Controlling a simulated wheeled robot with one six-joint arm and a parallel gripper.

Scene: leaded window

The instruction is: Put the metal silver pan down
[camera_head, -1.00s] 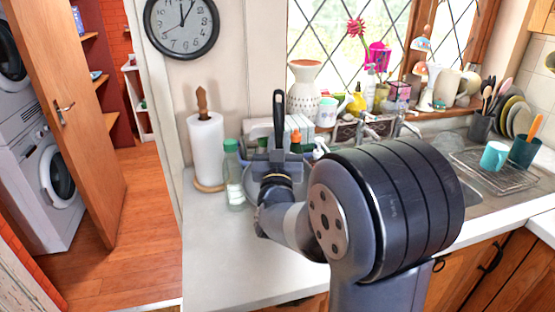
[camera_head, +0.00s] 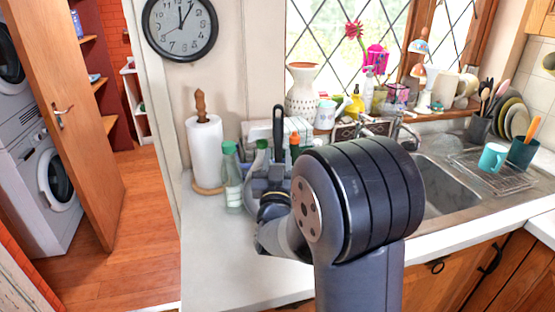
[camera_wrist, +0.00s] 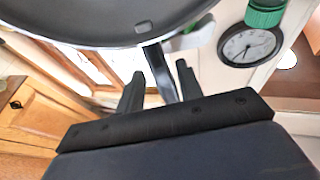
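The metal silver pan shows in the wrist view as a large round dark-grey underside or face (camera_wrist: 90,22) filling the top left. In the head view the black handle (camera_head: 278,128) stands upright above my gripper (camera_head: 271,170), over the counter's back left. The pan's body is mostly hidden there behind my wrist. I cannot tell whether it touches the counter.
A green-capped bottle (camera_head: 231,180) stands close left of my gripper, with a paper towel roll (camera_head: 204,150) beyond. Several bottles and a toaster-like white item crowd behind. The sink (camera_head: 445,185) is to the right. The front left counter (camera_head: 220,260) is clear.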

